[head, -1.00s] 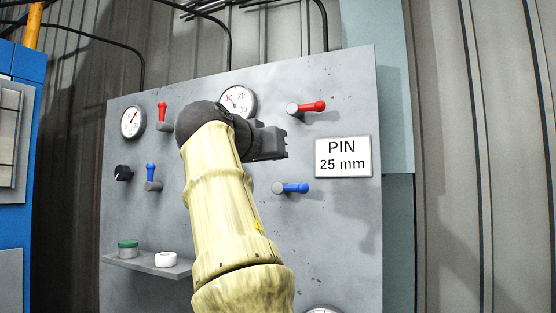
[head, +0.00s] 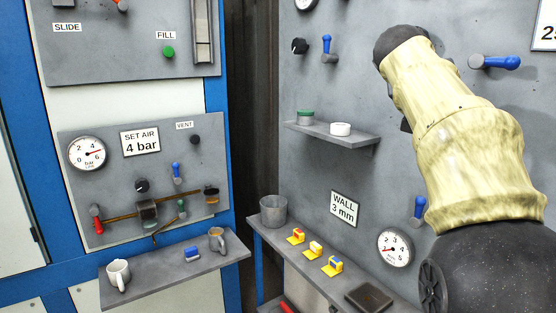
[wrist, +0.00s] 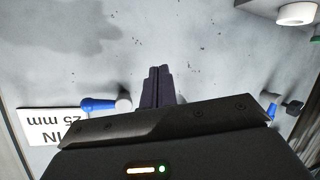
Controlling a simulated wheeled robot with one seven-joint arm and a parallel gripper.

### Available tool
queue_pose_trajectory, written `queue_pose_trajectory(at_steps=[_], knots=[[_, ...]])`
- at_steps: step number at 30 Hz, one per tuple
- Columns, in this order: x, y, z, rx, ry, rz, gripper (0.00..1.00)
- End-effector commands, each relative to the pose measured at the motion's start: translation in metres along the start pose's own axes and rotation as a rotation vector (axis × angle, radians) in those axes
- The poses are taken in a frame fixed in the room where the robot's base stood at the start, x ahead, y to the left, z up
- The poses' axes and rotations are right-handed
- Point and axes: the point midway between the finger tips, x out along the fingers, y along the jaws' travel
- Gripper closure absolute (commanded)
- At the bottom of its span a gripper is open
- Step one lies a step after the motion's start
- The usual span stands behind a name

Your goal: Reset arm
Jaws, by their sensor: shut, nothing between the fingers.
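My gripper (wrist: 157,88) shows in the wrist view with its dark fingers together and nothing between them. It points toward the grey wall panel (wrist: 190,45), and I see no contact. In the head view my pale yellow arm is raised at the right, in front of the panel (head: 345,90). The gripper's fingers are hidden behind the arm there. A blue lever (wrist: 98,105) and an upside-down PIN 25 mm sign (wrist: 50,125) are left of the fingers in the wrist view. The blue lever also shows in the head view (head: 497,62).
A small shelf (head: 330,135) with a green-topped cap and a white ring juts from the panel. A lower ledge (head: 262,232) carries a grey cup and several yellow pieces. Left, another shelf (head: 205,262) holds mugs below the SET AIR panel (head: 75,205).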

Motion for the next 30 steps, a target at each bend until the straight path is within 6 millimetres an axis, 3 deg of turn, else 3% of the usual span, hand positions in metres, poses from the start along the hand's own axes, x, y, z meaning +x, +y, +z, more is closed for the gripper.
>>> queue_pose_trajectory(at_steps=[6,14,22,30], knots=[[0.029,-0.053,0.071,-0.112,-0.145,-0.158,1.0],[0.037,-0.105,0.171,-0.205,-0.31,-0.334,1.0],[0.018,-0.138,0.283,-0.265,-0.48,-0.487,1.0],[-0.026,-0.146,0.394,-0.294,-0.649,-0.599,1.0]])
